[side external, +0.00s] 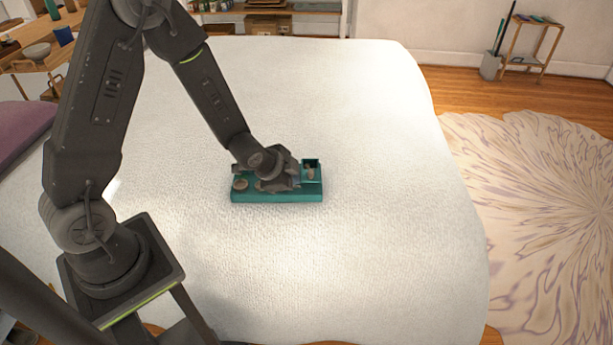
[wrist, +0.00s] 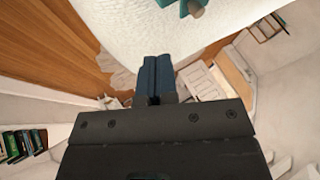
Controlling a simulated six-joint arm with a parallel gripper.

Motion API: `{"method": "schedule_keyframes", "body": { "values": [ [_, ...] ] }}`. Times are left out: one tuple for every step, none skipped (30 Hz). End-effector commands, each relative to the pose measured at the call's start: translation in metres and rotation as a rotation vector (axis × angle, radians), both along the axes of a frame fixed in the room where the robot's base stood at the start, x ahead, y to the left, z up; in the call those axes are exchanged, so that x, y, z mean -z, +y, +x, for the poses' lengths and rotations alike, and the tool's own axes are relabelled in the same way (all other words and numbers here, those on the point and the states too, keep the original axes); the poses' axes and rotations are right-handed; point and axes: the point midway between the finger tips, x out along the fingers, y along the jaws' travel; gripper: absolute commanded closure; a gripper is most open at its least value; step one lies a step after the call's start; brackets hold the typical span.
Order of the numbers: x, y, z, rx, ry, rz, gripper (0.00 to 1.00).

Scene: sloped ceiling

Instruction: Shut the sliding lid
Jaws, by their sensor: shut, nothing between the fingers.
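A teal box (side external: 277,196) sits on the white bed-like surface. Its right end has an open, dark-edged compartment (side external: 311,171) with something small and beige inside. A round beige piece (side external: 240,184) shows at the box's left end. My gripper (side external: 291,181) is low over the middle of the box, its fingers pointing right, close to the open compartment. The wrist hides the middle of the box and most of the lid, and I cannot tell whether the fingers touch it. In the wrist view my gripper (wrist: 158,78) is shut and empty, and a bit of teal (wrist: 190,7) shows at the top edge.
The white surface (side external: 380,240) is clear around the box. A patterned rug (side external: 545,210) lies on the wooden floor to the right. A small wooden stand (side external: 530,45) is at the back right, and shelves (side external: 265,20) line the back.

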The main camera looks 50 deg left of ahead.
Motion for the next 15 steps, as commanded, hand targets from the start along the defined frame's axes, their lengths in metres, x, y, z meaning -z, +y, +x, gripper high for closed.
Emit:
{"method": "schedule_keyframes", "body": {
  "values": [
    [0.008,0.0,0.005,0.001,0.004,0.0,1.0],
    [0.013,0.0,0.008,0.002,0.004,-0.001,1.0],
    [0.019,0.0,0.012,0.001,0.005,0.0,1.0],
    [0.023,0.0,0.015,0.0,0.005,-0.001,1.0],
    [0.027,0.0,0.019,0.0,0.003,0.0,1.0],
    [0.033,0.001,0.023,0.0,0.004,-0.001,1.0],
    [0.037,0.001,0.027,0.0,0.003,0.0,1.0],
    [0.042,0.001,0.03,0.0,0.004,-0.001,1.0],
    [0.048,0.001,0.035,0.0,0.004,-0.001,1.0],
    [0.052,0.001,0.038,0.0,0.004,-0.001,1.0],
    [0.057,0.001,0.041,0.0,0.004,-0.001,1.0],
    [0.062,0.001,0.045,0.0,0.004,-0.001,1.0],
    [0.062,0.005,0.05,-0.002,-0.001,-0.001,1.0],
    [0.06,0.009,0.055,-0.002,-0.004,0.0,1.0],
    [0.06,0.013,0.059,-0.001,-0.002,0.0,1.0]
  ]
}}
